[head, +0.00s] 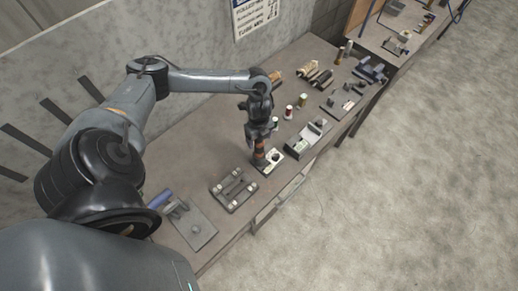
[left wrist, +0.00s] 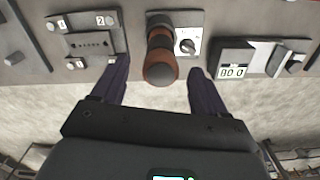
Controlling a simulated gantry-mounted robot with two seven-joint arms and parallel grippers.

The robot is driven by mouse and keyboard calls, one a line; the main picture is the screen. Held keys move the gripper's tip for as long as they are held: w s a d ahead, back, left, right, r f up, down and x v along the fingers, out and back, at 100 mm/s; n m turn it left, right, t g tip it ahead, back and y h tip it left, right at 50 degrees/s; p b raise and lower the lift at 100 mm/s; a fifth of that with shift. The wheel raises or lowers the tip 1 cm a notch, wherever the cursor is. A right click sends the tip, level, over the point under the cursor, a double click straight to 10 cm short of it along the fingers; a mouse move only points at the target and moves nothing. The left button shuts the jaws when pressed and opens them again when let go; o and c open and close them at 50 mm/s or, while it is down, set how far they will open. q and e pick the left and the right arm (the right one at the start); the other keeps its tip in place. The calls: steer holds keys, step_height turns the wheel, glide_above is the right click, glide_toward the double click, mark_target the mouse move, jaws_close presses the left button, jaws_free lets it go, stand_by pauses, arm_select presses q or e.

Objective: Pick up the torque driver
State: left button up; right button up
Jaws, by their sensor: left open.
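The torque driver (left wrist: 161,58), with a dark rounded end and an orange-brown body, stands on a small light plate with a round dial. In the head view the torque driver (head: 259,154) shows just below my left gripper (head: 262,131). In the left wrist view the two dark fingers of my left gripper (left wrist: 158,88) are spread wide, and the driver's end lies between them in the picture with clear space on both sides. No contact is visible. My right gripper is in neither view.
A dark fixture with numbered posts (left wrist: 85,40) is left of the driver. A box with a digital display (left wrist: 233,68) is to the right. Spools and more fixtures stand farther along the bench (head: 180,158). A wall closes the bench's back; open floor lies in front.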

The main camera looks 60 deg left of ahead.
mark_target(259, 152)
arm_select(q)
steer(key=shift+f, duration=0.6)
steer(key=shift+f+p, duration=0.3)
steer(key=shift+f, duration=0.2)
step_height(259, 152, down, 3)
steer(key=shift+d+f+p, duration=0.1)
steer(key=shift+p, duration=0.3)
steer(key=shift+f, duration=0.6)
steer(key=shift+c, duration=0.4)
steer(key=shift+r, duration=0.1)
steer(key=c, duration=1.2)
